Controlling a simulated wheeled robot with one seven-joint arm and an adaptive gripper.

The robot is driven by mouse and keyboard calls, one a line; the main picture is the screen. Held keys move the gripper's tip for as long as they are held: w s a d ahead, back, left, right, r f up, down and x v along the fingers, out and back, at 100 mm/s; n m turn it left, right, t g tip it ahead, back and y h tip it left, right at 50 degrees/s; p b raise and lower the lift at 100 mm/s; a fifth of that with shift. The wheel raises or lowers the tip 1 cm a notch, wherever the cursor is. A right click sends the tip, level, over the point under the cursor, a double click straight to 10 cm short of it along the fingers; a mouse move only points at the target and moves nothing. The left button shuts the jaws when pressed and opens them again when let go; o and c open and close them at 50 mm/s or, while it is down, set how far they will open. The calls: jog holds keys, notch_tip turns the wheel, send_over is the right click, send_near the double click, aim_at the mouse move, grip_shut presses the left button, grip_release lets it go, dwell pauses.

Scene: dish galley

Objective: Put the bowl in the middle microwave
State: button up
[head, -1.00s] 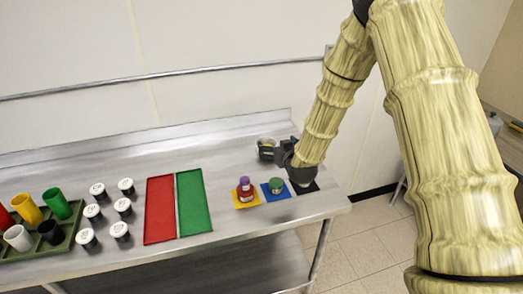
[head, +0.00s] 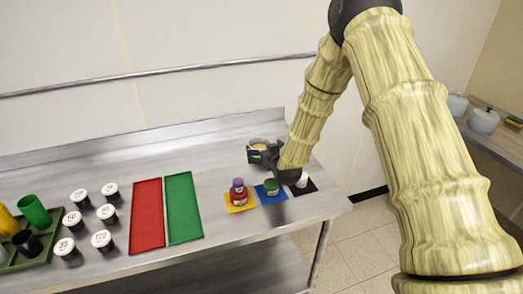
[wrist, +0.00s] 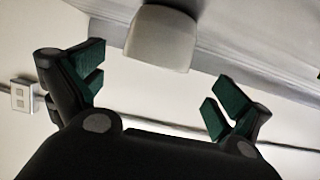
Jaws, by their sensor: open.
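A small pale bowl (head: 261,142) with a yellowish inside stands near the back edge of the steel table in the head view. My gripper (head: 262,157) is just in front of it, its fingers apart and pointing toward the bowl. In the wrist view, a pale rounded thing (wrist: 160,38), which looks like the bowl, is beyond and between the open green-padded fingers (wrist: 160,88). The gripper is empty. No microwave is in view.
Coloured mats with a red-and-purple stack (head: 238,192), a green jar (head: 271,187) and a white item (head: 302,180) lie in front of my gripper. A red tray (head: 147,215), a green tray (head: 184,208) and several white-lidded jars are left. Pots (head: 484,119) stand on the right counter.

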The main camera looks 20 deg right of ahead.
aim_at(257, 141)
jog(key=shift+x, duration=0.85)
jog(key=shift+d+p+x, duration=0.15)
jog(key=shift+p+x, duration=0.65)
jog(key=shift+x, duration=0.3)
jog(key=shift+d+p+x, duration=0.1)
jog(key=shift+p+x, duration=0.65)
jog(key=shift+x, duration=0.35)
jog(key=shift+w+f, duration=0.2)
jog(key=shift+w, duration=0.2)
jog(key=c, duration=1.3)
jog(key=shift+r, duration=0.1)
jog(key=shift+c, duration=0.2)
